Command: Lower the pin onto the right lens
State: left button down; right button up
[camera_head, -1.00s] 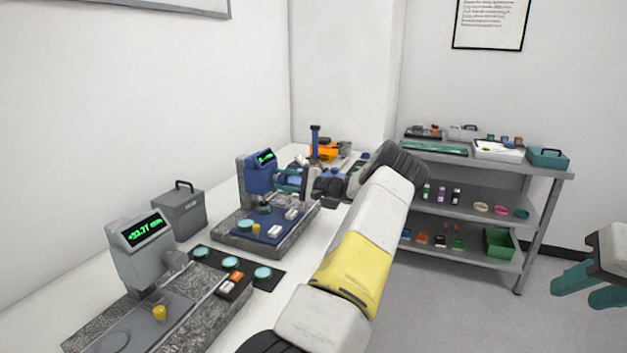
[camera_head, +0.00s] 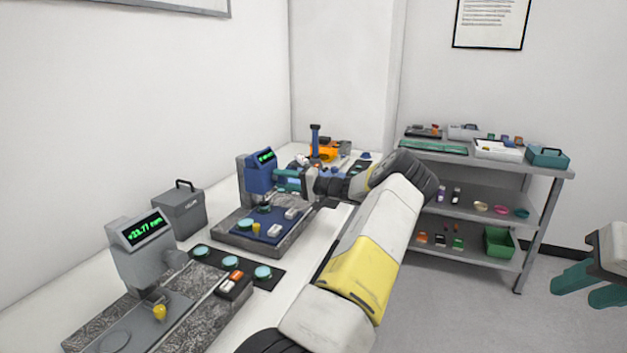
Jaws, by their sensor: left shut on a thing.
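A blue gauge (camera_head: 259,178) with a green-lit display stands on a speckled stone base (camera_head: 226,240). My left gripper (camera_head: 286,181), with teal fingers, is at the right side of the gauge's head, shut on a part there that the fingers hide. Below it, a teal lens disc (camera_head: 245,224) and a small yellow pin (camera_head: 256,228) are on the blue plate. A dark-rimmed disc (camera_head: 264,209) is under the head; I cannot tell whether the gauge's tip touches it. My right gripper (camera_head: 588,287) is open and empty, far right, away from the bench.
A grey gauge (camera_head: 144,250) with its own yellow pin (camera_head: 159,312) stands nearer on the bench. Three teal discs (camera_head: 231,262) lie on a black mat between the gauges. A grey box (camera_head: 178,208) is against the wall. A loaded shelf (camera_head: 545,200) stands at the back right.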

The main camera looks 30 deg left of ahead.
dwell(0.3)
pick_arm(q)
jog(key=c, duration=0.9)
grip_release()
jog(key=shift+c, duration=0.2)
jog(key=shift+d, duration=0.15)
jog(key=d, duration=0.7)
jog(key=shift+w+d, duration=0.25)
jog(key=shift+w, duration=0.2)
